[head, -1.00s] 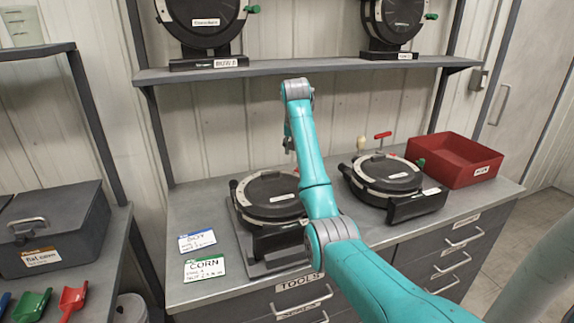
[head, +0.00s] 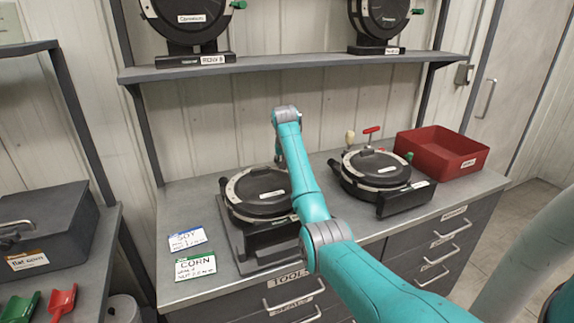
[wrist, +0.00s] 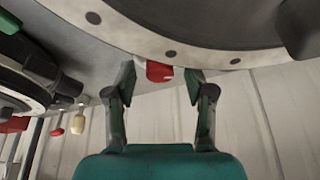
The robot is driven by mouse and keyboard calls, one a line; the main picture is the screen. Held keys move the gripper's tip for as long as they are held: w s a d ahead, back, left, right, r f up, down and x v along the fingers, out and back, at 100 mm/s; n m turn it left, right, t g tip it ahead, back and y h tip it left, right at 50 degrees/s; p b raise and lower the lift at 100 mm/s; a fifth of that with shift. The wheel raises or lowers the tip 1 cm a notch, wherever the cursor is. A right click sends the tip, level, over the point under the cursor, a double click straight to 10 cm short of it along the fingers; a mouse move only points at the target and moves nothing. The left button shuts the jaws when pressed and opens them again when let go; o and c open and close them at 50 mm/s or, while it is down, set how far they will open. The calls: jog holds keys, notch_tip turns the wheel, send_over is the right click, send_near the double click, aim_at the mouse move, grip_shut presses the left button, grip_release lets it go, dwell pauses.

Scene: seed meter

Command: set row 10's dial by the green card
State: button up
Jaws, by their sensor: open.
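The green-edged CORN card (head: 195,267) lies flat on the bench's left front, beside a round black seed meter (head: 262,192) with a pale dotted ring. The meter's row label cannot be read. In the wrist view, this meter's ring (wrist: 215,50) fills the top, with a small red tab (wrist: 159,72) at its edge. My gripper (wrist: 160,78) is open, one finger on each side of the red tab, with gaps showing. In the head view my arm hides the gripper and the dial side of the meter.
A second meter (head: 376,172) with a red T-handle (head: 371,131) stands to the right. A blue-edged SOY card (head: 187,239) lies behind the green one. A shelf (head: 300,71) with more meters hangs above.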

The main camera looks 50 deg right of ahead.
grip_shut()
jog(key=shift+m, duration=0.4)
jog(key=m, duration=0.1)
jog(key=m+g, duration=0.1)
jog(key=m, duration=0.1)
jog(key=shift+w+m+g+h, duration=0.15)
jog(key=shift+m+g+h, duration=0.15)
jog(key=shift+m+g, duration=0.9)
jog(key=shift+m, duration=1.3)
grip_release()
